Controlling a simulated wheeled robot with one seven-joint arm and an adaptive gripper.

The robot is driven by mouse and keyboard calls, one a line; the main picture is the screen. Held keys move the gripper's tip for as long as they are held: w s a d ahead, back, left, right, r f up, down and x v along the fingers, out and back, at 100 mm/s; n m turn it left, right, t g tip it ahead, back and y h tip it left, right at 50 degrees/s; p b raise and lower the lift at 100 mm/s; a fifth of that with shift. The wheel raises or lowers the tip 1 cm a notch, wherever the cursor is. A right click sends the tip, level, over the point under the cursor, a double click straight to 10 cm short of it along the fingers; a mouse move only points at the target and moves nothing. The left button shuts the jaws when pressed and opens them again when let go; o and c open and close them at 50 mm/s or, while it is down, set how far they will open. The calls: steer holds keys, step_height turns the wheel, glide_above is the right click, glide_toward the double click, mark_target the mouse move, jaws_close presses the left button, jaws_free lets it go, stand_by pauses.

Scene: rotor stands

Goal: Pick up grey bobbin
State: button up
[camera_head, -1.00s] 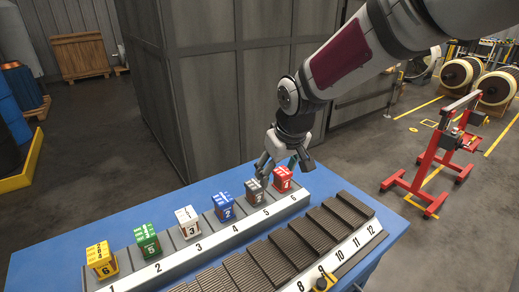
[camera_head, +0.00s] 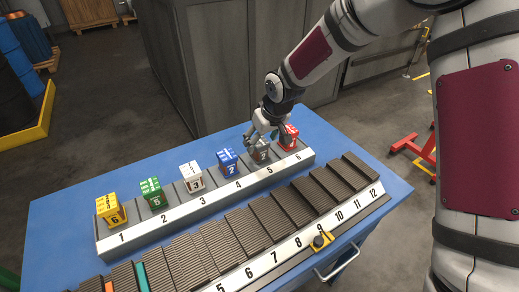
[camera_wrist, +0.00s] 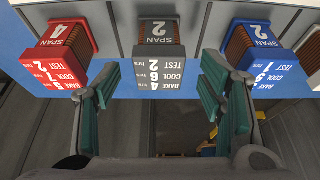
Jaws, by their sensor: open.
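The grey bobbin (camera_head: 261,153) stands upright at place 5 of the numbered back rack (camera_head: 215,205). In the wrist view the grey bobbin (camera_wrist: 158,62) is in the middle, its label reading SPAN 2. My gripper (camera_head: 262,130) is right over it, pointing down, and hides part of its top. In the wrist view my gripper (camera_wrist: 160,82) is open, one green-padded finger on each side of the bobbin, with a gap on both sides. I cannot tell how far down the fingers reach.
The red bobbin (camera_head: 288,136) at place 6 and the blue bobbin (camera_head: 228,162) at place 4 stand close on either side. White (camera_head: 192,178), green (camera_head: 153,194) and yellow (camera_head: 110,211) bobbins follow leftward. A ribbed front rack (camera_head: 240,232) has free places. A grey cabinet stands behind the blue table.

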mark_target(261, 143)
steer(key=p+x, duration=0.1)
steer(key=x, duration=0.3)
steer(key=shift+s+d, duration=0.1)
steer(key=shift+s, duration=0.1)
steer(key=shift+w+f, duration=0.25)
steer(key=shift+f, duration=0.25)
steer(key=c, duration=1.5)
